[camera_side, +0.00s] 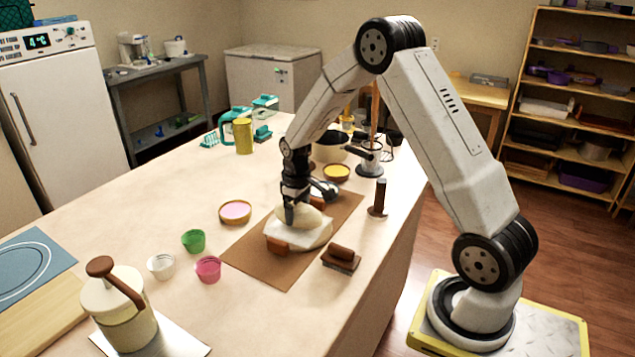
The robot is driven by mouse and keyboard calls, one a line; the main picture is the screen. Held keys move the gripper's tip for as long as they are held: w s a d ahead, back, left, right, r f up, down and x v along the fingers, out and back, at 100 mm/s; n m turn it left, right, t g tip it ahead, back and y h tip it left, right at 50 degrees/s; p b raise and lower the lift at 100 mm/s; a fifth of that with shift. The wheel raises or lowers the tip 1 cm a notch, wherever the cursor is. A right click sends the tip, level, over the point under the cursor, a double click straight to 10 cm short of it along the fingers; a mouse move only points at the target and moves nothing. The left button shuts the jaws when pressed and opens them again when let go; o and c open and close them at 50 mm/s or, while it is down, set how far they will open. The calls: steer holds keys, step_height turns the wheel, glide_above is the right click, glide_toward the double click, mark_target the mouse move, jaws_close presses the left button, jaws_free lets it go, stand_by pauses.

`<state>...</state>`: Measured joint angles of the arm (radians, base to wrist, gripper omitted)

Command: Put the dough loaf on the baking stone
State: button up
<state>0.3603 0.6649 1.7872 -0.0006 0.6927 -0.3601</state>
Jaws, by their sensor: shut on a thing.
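My gripper (297,213) points down and is shut on the dough loaf (309,222), a pale cream oval lump. The loaf is over a pale round slab with brown side grips, which looks like the baking stone (300,242). I cannot tell whether the loaf's underside touches the slab or hangs just above it. The gripper hides part of the loaf's left side.
The slab lies on a brown mat (249,258). A brown-handled block (341,258) and an upright dark-handled tool (379,198) stand to the right. A pink-filled bowl (235,212) and small cups (208,269) are left. The front middle counter is clear.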

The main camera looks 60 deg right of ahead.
mark_target(298, 207)
steer(key=shift+f, duration=0.7)
steer(key=shift+f, duration=0.15)
steer(key=o, duration=1.2)
steer(key=shift+c, duration=0.2)
step_height(298, 207, up, 12)
steer(key=shift+r, duration=0.15)
steer(key=s+a+f+t, duration=0.2)
steer(key=s+a+f, duration=0.2)
steer(key=s+a, duration=1)
steer(key=shift+s+a+t, duration=0.3)
steer(key=shift+s+a, duration=0.05)
steer(key=shift+a, duration=0.7)
